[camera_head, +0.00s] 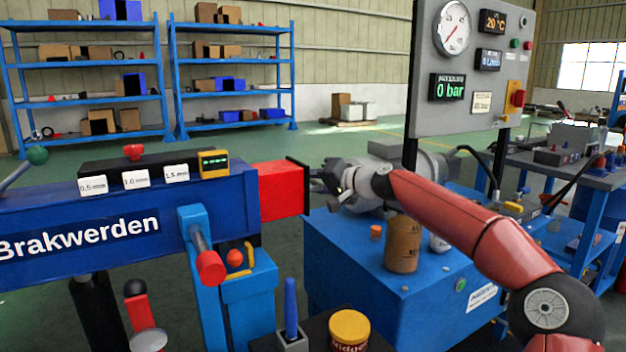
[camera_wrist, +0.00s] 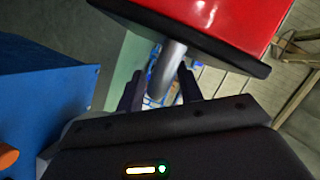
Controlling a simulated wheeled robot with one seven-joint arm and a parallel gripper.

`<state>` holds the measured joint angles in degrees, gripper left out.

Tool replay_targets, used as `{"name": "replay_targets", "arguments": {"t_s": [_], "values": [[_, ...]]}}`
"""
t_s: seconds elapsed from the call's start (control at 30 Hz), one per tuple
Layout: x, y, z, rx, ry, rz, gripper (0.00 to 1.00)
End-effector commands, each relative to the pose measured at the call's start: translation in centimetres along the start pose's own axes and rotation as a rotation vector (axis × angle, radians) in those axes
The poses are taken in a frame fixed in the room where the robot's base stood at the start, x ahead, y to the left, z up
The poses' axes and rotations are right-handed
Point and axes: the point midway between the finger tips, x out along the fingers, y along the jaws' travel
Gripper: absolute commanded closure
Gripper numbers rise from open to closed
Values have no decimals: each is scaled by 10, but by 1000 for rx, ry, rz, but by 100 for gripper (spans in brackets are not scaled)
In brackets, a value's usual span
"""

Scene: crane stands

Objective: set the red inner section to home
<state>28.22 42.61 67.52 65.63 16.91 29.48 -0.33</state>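The red inner section (camera_head: 281,190) sticks a short way out of the right end of the blue outer boom (camera_head: 130,222). A black plate (camera_head: 299,186) caps its end. In the wrist view the red section (camera_wrist: 215,30) is at the top, and a grey rod (camera_wrist: 168,65) runs from its black end plate down between my fingers. My gripper (camera_head: 320,181) is close to the plate in the head view. In the wrist view my gripper (camera_wrist: 160,80) has its fingers apart on either side of the rod, with gaps visible. Where the rod's lower end sits is hard to tell.
A blue bench (camera_head: 350,255) with a brown can (camera_head: 403,244) stands below my arm. A grey gauge panel (camera_head: 470,75) rises behind it, reading 0 bar. A red-tipped lever (camera_head: 210,266) sits in front of the boom. A yellow-lidded jar (camera_head: 349,328) stands at the front.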

Motion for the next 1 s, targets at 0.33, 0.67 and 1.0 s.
{"name": "replay_targets", "arguments": {"t_s": [0.33, 0.67, 1.0], "values": [[4, 1, 0, 0, 1, 1, 65], [4, 1, 0, 0, 0, 1, 100], [14, -10, 20, -3, -5, 0, 100]]}}
